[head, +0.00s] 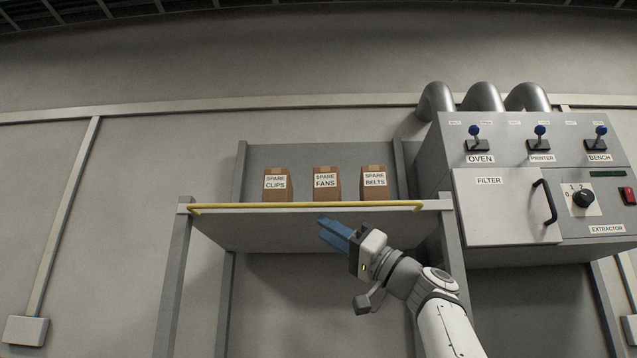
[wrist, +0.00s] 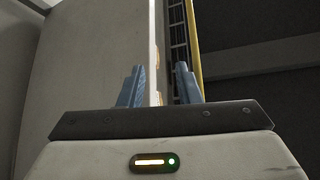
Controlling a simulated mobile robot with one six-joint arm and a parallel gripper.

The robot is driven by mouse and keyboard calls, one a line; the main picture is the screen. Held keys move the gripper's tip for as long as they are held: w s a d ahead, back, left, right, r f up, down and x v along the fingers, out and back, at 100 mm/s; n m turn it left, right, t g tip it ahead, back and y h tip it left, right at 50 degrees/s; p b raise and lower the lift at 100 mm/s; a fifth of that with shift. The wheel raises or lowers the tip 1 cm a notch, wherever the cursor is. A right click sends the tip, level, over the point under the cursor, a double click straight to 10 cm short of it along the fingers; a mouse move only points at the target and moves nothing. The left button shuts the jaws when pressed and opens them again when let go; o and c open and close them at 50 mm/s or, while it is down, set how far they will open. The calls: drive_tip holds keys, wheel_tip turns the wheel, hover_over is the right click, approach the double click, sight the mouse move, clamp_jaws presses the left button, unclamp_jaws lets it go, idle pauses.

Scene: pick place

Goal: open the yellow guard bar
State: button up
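The yellow guard bar (head: 300,206) runs level across the front of the shelf (head: 290,228), in front of three brown boxes. It looks closed, with its ends bent in near the shelf's two front corners. My gripper (head: 324,223), with blue fingers, is just below the bar, right of its middle, in the head view. In the wrist view my gripper (wrist: 160,78) has its fingers apart, with nothing held between them. A yellow strip, likely the bar (wrist: 194,45), passes beyond the right finger there. I cannot tell the exact gap between fingers and bar.
Boxes labelled spare clips (head: 276,187), spare fans (head: 326,186) and spare belts (head: 374,184) stand on the shelf. A grey machine cabinet (head: 500,205) with levers, a filter door and a black handle (head: 545,202) stands close on the right.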

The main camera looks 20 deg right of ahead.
sight(317, 205)
drive_tip(key=s+d+n+g+y+p, duration=0.1)
drive_tip(key=s+n+g+y+p, duration=0.3)
drive_tip(key=p, duration=0.9)
drive_tip(key=shift+n+t, duration=0.5)
drive_tip(key=p+x, duration=0.2)
drive_tip(key=x, duration=0.4)
drive_tip(key=shift+w+a+r, duration=0.15)
drive_tip(key=shift+a, duration=0.25)
clamp_jaws()
